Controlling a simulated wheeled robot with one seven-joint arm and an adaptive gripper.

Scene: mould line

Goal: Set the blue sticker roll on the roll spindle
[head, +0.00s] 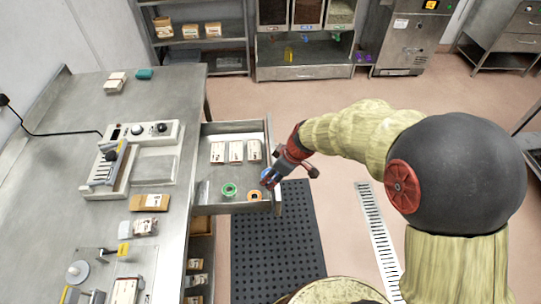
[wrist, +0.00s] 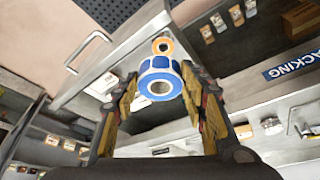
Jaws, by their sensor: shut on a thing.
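The blue sticker roll (head: 265,174) is between the fingers of my gripper (head: 269,180), at the right side of the open drawer in the head view. In the wrist view the blue roll (wrist: 160,82), with a pale core, sits between both fingertips (wrist: 160,92); my gripper is shut on it. Whether it touches the drawer floor is hard to tell. A grey round disc (head: 78,271) on a stand at the lower left of the bench may be the roll spindle; I cannot tell for sure.
The open drawer (head: 236,127) also holds a green roll (head: 229,190), an orange roll (head: 254,194) and white packs (head: 236,151). The bench (head: 60,180) carries a sealing machine (head: 143,134) and several packs. A black perforated mat (head: 275,250) lies on the floor.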

